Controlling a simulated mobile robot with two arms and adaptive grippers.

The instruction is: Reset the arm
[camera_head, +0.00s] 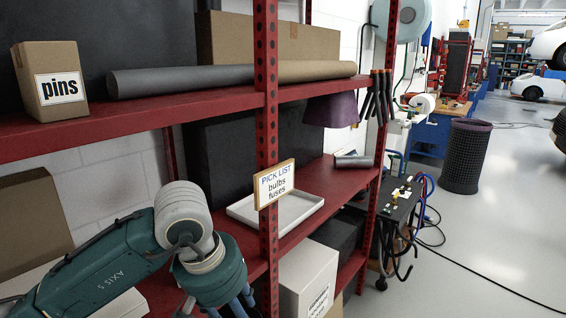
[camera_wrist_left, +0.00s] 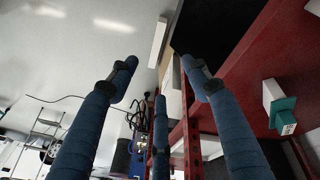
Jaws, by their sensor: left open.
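My left arm, teal with a pale grey joint, comes in from the lower left in the head view, in front of the red shelf rack (camera_head: 210,100). My left gripper (camera_head: 232,304) points down at the bottom edge of that view, and its fingertips are cut off. In the left wrist view, the blue fingers of my left gripper (camera_wrist_left: 160,75) are spread apart, with nothing held between them. The red rack (camera_wrist_left: 242,75) stands close to the right of the fingers there. My right gripper is in neither view.
A white tray (camera_head: 240,211) sits on the middle shelf behind a "PICK LIST" sign (camera_head: 274,184). A white box (camera_head: 306,280) stands lower. Open floor (camera_head: 480,240) lies right, crossed by a cable.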

